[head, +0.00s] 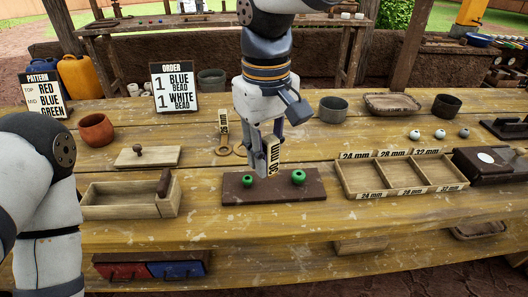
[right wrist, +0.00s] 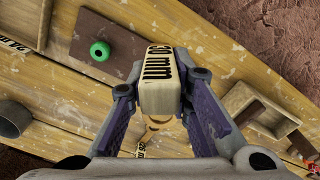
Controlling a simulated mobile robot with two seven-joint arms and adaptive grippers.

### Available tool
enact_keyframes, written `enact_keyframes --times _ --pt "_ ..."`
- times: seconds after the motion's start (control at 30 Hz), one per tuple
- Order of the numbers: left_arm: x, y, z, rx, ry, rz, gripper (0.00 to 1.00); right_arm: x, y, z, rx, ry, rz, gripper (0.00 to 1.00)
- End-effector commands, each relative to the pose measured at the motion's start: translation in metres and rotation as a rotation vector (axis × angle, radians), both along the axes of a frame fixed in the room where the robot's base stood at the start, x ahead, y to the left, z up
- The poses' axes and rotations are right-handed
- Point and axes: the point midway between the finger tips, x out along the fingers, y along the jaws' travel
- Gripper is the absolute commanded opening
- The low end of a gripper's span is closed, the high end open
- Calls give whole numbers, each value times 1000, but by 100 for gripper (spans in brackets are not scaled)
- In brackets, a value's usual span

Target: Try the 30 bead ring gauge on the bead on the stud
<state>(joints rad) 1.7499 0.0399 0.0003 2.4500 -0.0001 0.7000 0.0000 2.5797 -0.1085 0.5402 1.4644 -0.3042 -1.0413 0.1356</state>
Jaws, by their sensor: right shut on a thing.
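My right gripper (head: 266,142) is shut on the wooden handle of the 30 bead ring gauge (head: 273,158), marked "30 mm". The handle stands upright over the back middle of a dark brown board (head: 272,196); whether it touches the board I cannot tell. Two green beads sit on the board, one at left (head: 247,182) and one at right (head: 298,177). The gauge's ring is not clear in either view. In the right wrist view the handle (right wrist: 158,68) is between my fingers, and one green bead (right wrist: 100,51) shows apart from it. My left gripper is out of view.
Another gauge (head: 223,122) lies behind, with wooden rings near it. A sectioned tray (head: 352,182) marked 24, 28 and 32 mm is at right. A wooden box (head: 100,210) and a lid (head: 148,157) are at left. An order sign (head: 174,88) stands behind.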

Motion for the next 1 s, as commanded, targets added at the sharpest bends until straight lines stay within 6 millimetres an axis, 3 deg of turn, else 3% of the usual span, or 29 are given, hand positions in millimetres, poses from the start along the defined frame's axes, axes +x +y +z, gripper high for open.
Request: enact_keyframes --times 0.13,0.6,1.0 --pt "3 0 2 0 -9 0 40 0 0 1 0 -2 -6 0" --pt "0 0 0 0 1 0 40 0 0 -46 0 1 -5 0" --pt "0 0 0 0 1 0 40 0 0 -50 0 -1 -5 0"
